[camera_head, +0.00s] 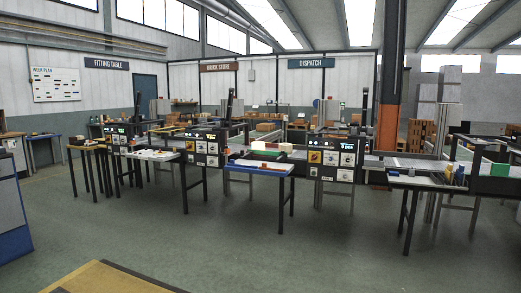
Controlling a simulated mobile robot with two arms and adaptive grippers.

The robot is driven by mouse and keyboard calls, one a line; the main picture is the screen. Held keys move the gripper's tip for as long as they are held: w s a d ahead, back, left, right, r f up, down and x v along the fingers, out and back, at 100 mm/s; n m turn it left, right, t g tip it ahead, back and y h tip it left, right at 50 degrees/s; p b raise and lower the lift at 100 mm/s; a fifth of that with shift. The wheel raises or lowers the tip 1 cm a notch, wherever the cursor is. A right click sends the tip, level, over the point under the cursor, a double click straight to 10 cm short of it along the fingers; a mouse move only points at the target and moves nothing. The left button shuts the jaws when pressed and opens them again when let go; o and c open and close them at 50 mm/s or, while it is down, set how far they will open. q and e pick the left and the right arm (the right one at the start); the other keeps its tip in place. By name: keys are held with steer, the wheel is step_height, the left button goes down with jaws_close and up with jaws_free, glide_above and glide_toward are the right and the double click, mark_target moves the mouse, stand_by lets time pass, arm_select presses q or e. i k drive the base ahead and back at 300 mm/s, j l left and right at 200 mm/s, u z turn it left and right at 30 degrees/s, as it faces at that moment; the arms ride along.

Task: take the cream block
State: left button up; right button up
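No block can be picked out for certain as the cream block at this distance. A small pale block-like thing (286,147) stands at the back of the blue-edged table (259,167) in the middle of the view. Small reddish-brown pieces (263,153) lie near it, too small to tell apart. Neither of my grippers is in view.
A row of workstations crosses the room, with a white-topped table (152,155) at left and another table (425,180) at right. Open green-grey floor (240,245) lies before the tables.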

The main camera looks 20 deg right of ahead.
mark_target(288, 148)
steer(key=i+z, duration=0.1)
steer(key=z, duration=0.15)
steer(key=i, duration=2.25)
